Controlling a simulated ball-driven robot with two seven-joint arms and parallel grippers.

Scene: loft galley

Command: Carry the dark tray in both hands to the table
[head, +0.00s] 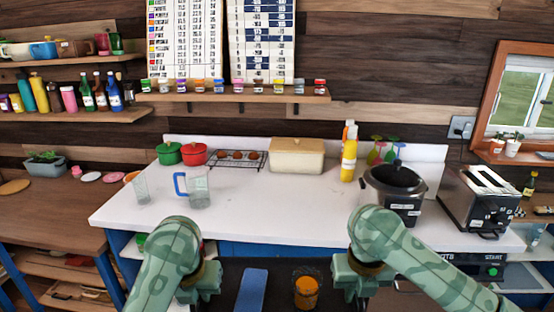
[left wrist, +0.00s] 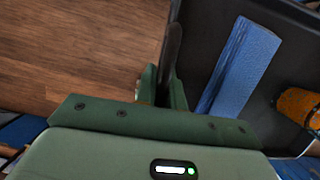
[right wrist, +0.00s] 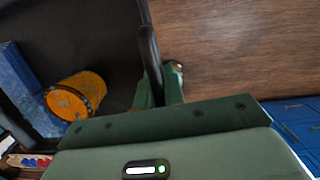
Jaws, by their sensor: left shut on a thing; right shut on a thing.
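The dark tray (head: 280,281) is at the bottom centre of the head view, in front of the white counter; its near part is cut off. It holds a blue, flat, long item (head: 252,291) and an orange cup (head: 306,292). My left gripper (head: 207,283) is shut on the tray's left rim, which also shows in the left wrist view (left wrist: 173,50). My right gripper (head: 348,280) is shut on its right rim, seen in the right wrist view (right wrist: 149,50). In the right wrist view the orange cup (right wrist: 76,95) appears beside the blue item (right wrist: 22,85).
The white counter (head: 265,205) ahead holds a glass jug (head: 197,190), a bread box (head: 297,155), a dark cooker (head: 393,190) and a toaster (head: 478,205). A wooden table-like surface (head: 50,220) stands at the left. Bare wooden floor (left wrist: 75,50) shows beside the tray.

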